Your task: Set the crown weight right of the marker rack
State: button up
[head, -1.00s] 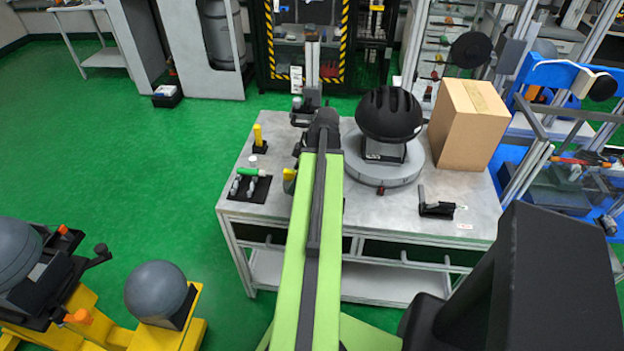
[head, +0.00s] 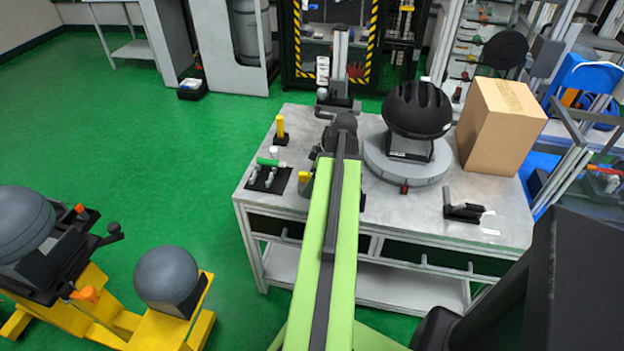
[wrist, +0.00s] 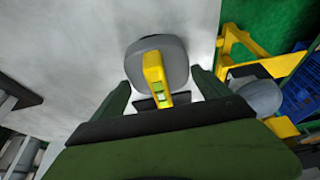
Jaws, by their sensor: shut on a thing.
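In the wrist view, a grey rounded piece (wrist: 176,50) with a yellow block on it, seemingly the crown weight, sits between the two fingers of my gripper (wrist: 160,78), which is shut on it. Whether it touches the table is unclear. In the head view, my gripper is mostly hidden behind my green arm. A bit of yellow (head: 304,177), probably that same piece, shows just left of the arm. A black tray (head: 258,186) with a green-topped marker and grey pieces, seemingly the marker rack, lies on the table left of it.
The grey table (head: 390,218) also bears a yellow post (head: 281,128), a black dome (head: 417,108) on a round grey base, a cardboard box (head: 502,125) and a black bracket (head: 462,211). A yellow stand (head: 155,336) with grey balls is at lower left.

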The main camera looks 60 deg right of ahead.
jog(key=o, duration=1.9)
jog(key=p+v, duration=1.1)
jog(key=shift+r, duration=0.35)
jog(key=shift+s+r, duration=0.2)
